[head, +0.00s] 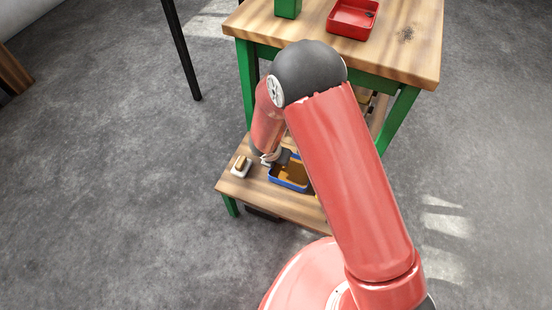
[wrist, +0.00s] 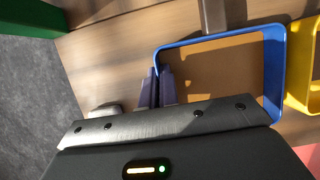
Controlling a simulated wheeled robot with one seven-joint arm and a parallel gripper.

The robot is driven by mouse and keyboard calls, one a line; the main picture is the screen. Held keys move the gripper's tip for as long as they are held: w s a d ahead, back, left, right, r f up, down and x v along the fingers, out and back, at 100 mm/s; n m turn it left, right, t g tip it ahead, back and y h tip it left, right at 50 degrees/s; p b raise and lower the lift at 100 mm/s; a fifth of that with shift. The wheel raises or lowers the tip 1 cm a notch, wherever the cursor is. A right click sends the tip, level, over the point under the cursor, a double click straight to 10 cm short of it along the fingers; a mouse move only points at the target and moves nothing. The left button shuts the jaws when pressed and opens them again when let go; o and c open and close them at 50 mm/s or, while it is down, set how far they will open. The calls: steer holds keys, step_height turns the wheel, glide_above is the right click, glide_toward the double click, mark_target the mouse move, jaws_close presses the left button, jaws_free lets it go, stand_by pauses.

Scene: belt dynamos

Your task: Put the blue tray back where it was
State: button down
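The blue tray (head: 275,183) is at the lower wooden shelf of the bench. In the wrist view its blue rim (wrist: 215,39) surrounds a brown inside, partly in shadow. My gripper (head: 277,159) is at the tray's left side. In the wrist view the gripper's two dark fingers (wrist: 159,72) stand close together, one on each side of the tray's left wall, and look shut on it. The tray's lower edge is hidden behind the gripper body. I cannot tell whether the tray touches the shelf.
A white dish with a wooden block (head: 241,167) stands left of the tray. A yellow tray (wrist: 301,65) is close on the tray's right. The bench top (head: 400,50) above bears a red tray (head: 352,32) and a green box (head: 287,8). Green legs flank the shelf.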

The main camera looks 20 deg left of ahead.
steer(key=shift+f, duration=0.2)
steer(key=c, duration=2.1)
jaws_free()
steer(key=o, duration=0.4)
steer(key=shift+r, duration=0.25)
steer(key=p+v, duration=0.2)
steer(key=v, duration=0.9)
steer(key=shift+s+r+p, duration=0.25)
steer(key=shift+r+p, duration=0.1)
